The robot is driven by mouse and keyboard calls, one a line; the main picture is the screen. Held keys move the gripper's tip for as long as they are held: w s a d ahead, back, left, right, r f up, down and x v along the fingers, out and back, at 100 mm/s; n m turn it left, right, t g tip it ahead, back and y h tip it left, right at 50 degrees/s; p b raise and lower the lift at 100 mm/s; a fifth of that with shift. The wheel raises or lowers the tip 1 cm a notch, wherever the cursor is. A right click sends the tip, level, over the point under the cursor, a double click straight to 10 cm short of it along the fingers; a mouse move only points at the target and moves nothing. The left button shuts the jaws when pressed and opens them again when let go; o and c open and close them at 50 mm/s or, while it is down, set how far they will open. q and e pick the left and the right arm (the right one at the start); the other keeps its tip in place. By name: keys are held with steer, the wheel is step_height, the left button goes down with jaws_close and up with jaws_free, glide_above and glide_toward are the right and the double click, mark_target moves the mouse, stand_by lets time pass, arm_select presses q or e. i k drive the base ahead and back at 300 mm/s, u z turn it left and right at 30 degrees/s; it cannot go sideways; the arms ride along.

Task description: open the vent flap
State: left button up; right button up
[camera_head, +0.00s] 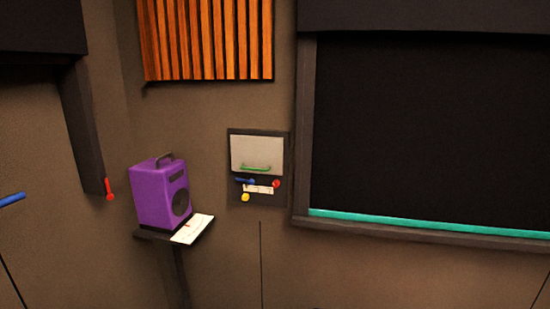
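The vent flap appears to be the light grey plate (257,151) on a dark wall panel (234,186) near the middle of the head view. The plate looks flat against the panel, so the flap appears shut. Neither of my grippers is in view.
A purple speaker (160,192) and a white paper (192,229) rest on a small dark shelf left of the panel. A dark window (430,130) with a teal strip (430,223) is at right. Orange slats (207,40) hang above. The space before the panel looks clear.

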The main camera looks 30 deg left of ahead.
mark_target(249, 154)
steer(key=z, duration=0.05)
steer(key=k, duration=0.6)
steer(key=u, duration=0.65)
steer(key=i, duration=1.3)
steer(key=z, duration=0.6)
